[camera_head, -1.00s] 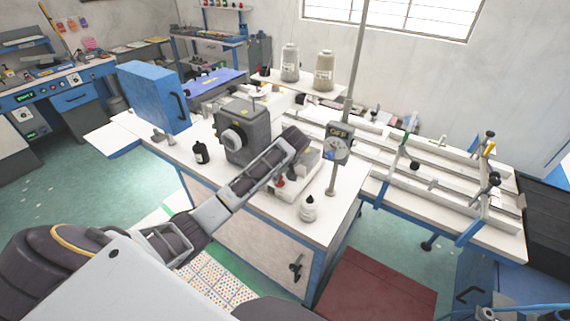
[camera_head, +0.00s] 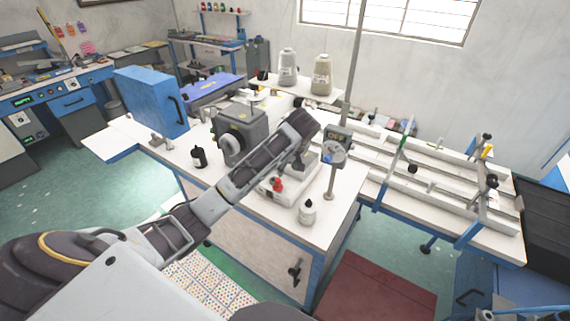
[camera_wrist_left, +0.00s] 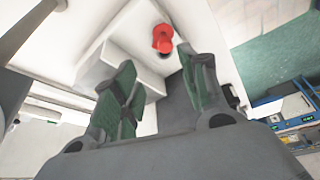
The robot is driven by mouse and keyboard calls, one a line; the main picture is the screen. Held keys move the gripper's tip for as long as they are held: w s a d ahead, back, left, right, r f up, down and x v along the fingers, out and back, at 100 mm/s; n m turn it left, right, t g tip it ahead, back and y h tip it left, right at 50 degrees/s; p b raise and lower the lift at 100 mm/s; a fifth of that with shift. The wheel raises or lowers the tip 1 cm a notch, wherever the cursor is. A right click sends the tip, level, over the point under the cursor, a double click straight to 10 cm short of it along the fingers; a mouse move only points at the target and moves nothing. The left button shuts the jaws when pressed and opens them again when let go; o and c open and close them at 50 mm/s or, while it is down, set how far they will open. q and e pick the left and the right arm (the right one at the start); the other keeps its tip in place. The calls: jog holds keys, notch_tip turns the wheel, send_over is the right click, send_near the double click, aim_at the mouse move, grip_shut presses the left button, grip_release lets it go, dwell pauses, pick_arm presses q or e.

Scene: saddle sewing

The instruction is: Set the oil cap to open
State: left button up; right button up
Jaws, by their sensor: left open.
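The red oil cap (camera_head: 277,185) stands on the white base of the sewing machine (camera_head: 262,190), just below my left arm in the head view. In the left wrist view the red cap (camera_wrist_left: 163,38) shows near the top middle, just past the fingertips. My left gripper (camera_wrist_left: 161,70) is open and empty, with its two green-padded fingers spread and the cap apart from them. I cannot tell the cap's exact position, open or closed. My right gripper is not in view.
A white bottle (camera_head: 307,212) stands at the table's front right, and a black bottle (camera_head: 199,157) at the left. A grey motor box (camera_head: 240,125) sits behind my arm. A post with a small control box (camera_head: 336,146) rises right of the machine.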

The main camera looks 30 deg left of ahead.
pick_arm(q)
jog(key=shift+d+r, duration=0.2)
jog(key=shift+r, duration=0.35)
jog(key=shift+s+a+r, duration=0.1)
jog(key=shift+s+r, duration=0.05)
jog(key=shift+s, duration=0.3)
dwell(0.6)
